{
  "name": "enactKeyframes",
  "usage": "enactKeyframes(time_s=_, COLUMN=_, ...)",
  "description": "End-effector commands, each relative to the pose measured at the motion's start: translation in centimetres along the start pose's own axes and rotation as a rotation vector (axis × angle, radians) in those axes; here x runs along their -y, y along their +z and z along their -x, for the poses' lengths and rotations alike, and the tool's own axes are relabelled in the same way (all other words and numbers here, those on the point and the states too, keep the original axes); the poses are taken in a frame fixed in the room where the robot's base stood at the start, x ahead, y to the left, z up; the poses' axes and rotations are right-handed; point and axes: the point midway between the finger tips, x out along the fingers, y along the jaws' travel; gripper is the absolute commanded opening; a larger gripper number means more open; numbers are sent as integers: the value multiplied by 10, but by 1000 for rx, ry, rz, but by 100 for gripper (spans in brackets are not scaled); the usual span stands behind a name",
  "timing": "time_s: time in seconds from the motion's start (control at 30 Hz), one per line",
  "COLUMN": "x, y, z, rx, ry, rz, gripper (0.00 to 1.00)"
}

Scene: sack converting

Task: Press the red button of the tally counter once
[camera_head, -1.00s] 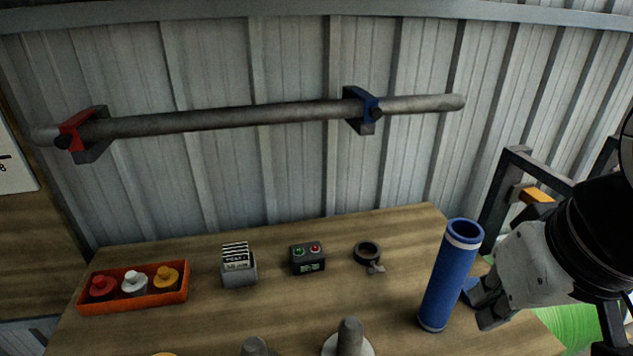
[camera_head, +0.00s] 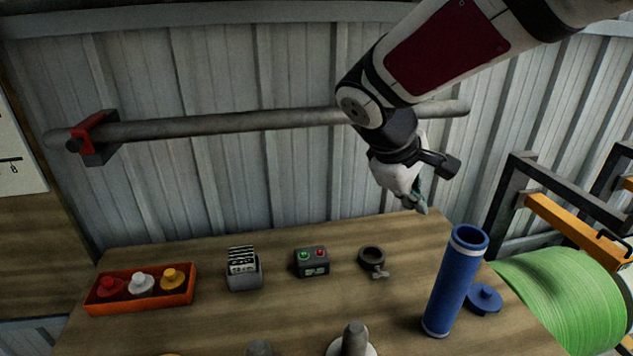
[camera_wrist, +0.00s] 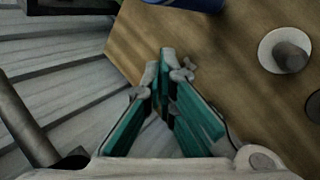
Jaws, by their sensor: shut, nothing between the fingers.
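The tally counter (camera_head: 312,268) is a small dark box towards the back of the wooden table, with a display on its front. Its red button (camera_head: 321,252) is on the top at the right, and a green button (camera_head: 303,255) is on the left. My gripper (camera_head: 421,208) is at the back right corner of the table, above and to the right of the counter, clear of it. In the wrist view its teal-padded fingers (camera_wrist: 161,66) are shut with nothing between them. I cannot make out the counter in the wrist view.
A grey ring clamp (camera_head: 372,258) lies right of the counter, and a grey card holder (camera_head: 243,272) stands left. An orange tray (camera_head: 140,302) of bottles is further left. A tall blue tube (camera_head: 455,285) stands front right. A pipe (camera_head: 250,120) runs along the wall behind.

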Motion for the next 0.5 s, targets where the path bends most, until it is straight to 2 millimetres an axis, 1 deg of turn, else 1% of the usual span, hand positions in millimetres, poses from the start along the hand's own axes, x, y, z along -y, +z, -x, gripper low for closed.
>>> enactKeyframes(time_s=0.03, x=1, y=-24, z=-10, rx=9, ry=22, rz=77, gripper=0)
enactKeyframes(time_s=0.17, x=3, y=-84, z=-35, rx=17, ry=97, rz=267, gripper=0)
enactKeyframes(time_s=0.2, x=6, y=-102, z=-42, rx=16, ry=119, rz=325, gripper=0)
enactKeyframes(time_s=0.27, x=13, y=-130, z=-54, rx=15, ry=151, rz=407, gripper=0)
enactKeyframes(time_s=0.3, x=18, y=-146, z=-62, rx=13, ry=171, rz=459, gripper=0)
enactKeyframes(time_s=0.4, x=32, y=-183, z=-79, rx=8, ry=216, rz=572, gripper=0)
enactKeyframes(time_s=0.5, x=46, y=-210, z=-92, rx=1, ry=249, rz=654, gripper=0)
